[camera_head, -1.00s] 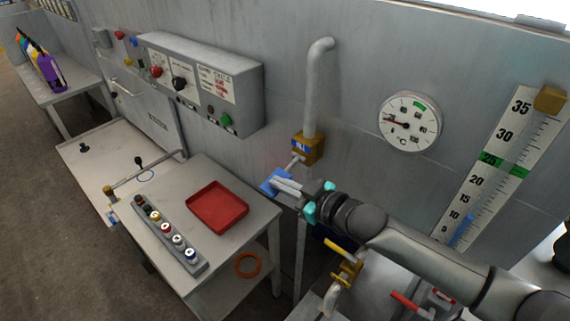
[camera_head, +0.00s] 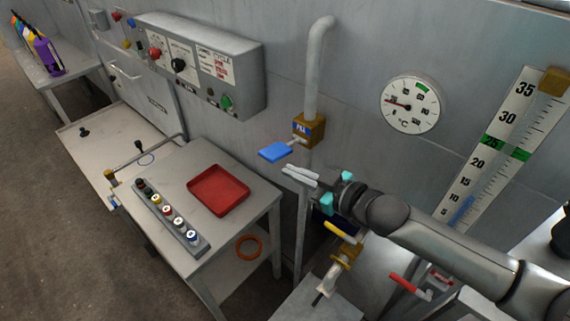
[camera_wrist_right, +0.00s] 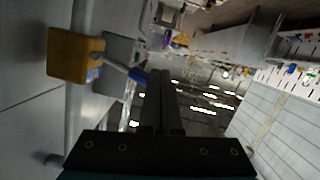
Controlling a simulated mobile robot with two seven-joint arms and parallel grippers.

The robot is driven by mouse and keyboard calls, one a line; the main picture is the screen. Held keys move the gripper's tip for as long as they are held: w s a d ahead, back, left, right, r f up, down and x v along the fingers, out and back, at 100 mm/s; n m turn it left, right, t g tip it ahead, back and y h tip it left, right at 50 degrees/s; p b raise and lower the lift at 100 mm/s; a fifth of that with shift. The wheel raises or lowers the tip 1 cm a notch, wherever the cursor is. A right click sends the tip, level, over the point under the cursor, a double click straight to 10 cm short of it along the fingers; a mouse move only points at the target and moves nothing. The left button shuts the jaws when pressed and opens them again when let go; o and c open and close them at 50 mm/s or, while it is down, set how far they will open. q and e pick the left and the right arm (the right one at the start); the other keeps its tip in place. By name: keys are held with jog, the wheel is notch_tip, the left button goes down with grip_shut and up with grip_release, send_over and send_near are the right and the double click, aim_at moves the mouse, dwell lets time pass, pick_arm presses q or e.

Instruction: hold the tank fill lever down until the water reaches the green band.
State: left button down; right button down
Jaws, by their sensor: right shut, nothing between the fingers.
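The fill lever is a blue paddle (camera_head: 275,152) on a short rod from a brass valve block (camera_head: 308,129) under a grey pipe. My right gripper (camera_head: 300,176) is shut and empty, below and slightly right of the paddle, apart from it. In the right wrist view the shut fingers (camera_wrist_right: 160,100) point away, with the brass block (camera_wrist_right: 75,57) at upper left and part of the blue lever (camera_wrist_right: 138,75) near the fingers. The tank gauge (camera_head: 500,137) has a green band (camera_head: 491,142) at about 25. The blue water column (camera_head: 462,212) ends near 10, below the band. My left gripper is out of view.
A round dial (camera_head: 409,105) hangs on the wall. A yellow-handled valve (camera_head: 343,234) and a red lever (camera_head: 405,284) lie below my right arm. A table with a red tray (camera_head: 218,190) and a button strip (camera_head: 172,217) stands at left.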

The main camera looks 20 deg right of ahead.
jog(key=shift+v, duration=1.9)
jog(key=shift+a+r, duration=0.15)
